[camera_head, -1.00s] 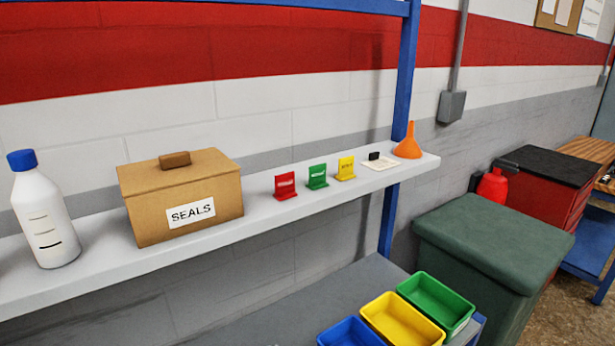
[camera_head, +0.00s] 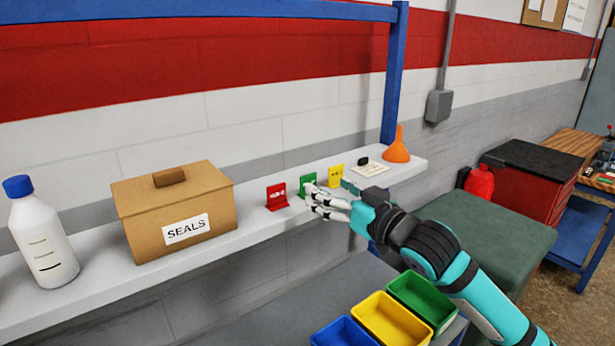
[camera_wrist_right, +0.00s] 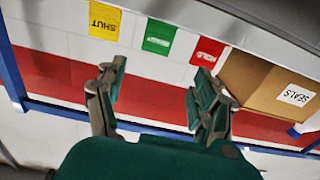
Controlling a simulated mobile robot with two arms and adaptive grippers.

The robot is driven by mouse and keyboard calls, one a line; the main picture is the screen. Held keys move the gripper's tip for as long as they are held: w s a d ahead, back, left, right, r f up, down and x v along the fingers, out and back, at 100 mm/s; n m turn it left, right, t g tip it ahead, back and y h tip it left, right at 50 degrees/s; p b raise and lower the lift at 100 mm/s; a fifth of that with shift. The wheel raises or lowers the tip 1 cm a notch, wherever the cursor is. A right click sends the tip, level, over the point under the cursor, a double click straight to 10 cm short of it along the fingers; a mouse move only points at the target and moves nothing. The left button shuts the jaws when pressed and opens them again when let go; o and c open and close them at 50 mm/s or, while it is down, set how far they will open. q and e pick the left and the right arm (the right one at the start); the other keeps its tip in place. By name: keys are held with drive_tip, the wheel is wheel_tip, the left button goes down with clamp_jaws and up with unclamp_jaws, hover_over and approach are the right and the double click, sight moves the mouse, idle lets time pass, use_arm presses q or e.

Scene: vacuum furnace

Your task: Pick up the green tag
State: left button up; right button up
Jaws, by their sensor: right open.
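The green tag (camera_head: 307,182) stands on the grey shelf (camera_head: 60,298) between the red tag (camera_head: 277,196) and the yellow tag (camera_head: 336,175). My right gripper (camera_head: 308,194) is in front of the green tag and hides its lower part in the head view. In the right wrist view the green tag (camera_wrist_right: 159,37) shows whole, beyond the fingertips and apart from them. The yellow tag (camera_wrist_right: 104,20) and the red tag (camera_wrist_right: 207,52) are on either side of it there. My right gripper (camera_wrist_right: 158,84) is open and empty. My left gripper is not in view.
A brown SEALS box (camera_head: 170,210) and a white bottle (camera_head: 42,240) stand left on the shelf. Yellow (camera_head: 392,320), green and blue bins sit below. A blue post (camera_head: 396,75) rises behind.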

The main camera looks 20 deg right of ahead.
sight(309, 176)
drive_tip(key=p+x, duration=0.2)
drive_tip(key=x, duration=0.2)
drive_tip(key=shift+w+d+r, duration=0.1)
drive_tip(key=shift+w+r, duration=0.05)
drive_tip(key=shift+w, duration=0.15)
drive_tip(key=p+x, duration=0.1)
drive_tip(key=x, duration=0.1)
drive_tip(key=p+x, duration=0.2)
drive_tip(key=shift+w+d+f, duration=0.15)
drive_tip(key=shift+w+f, duration=0.1)
drive_tip(key=shift+w, duration=0.05)
drive_tip(key=shift+w+f, duration=0.1)
drive_tip(key=shift+f, duration=0.05)
drive_tip(key=c, duration=1)
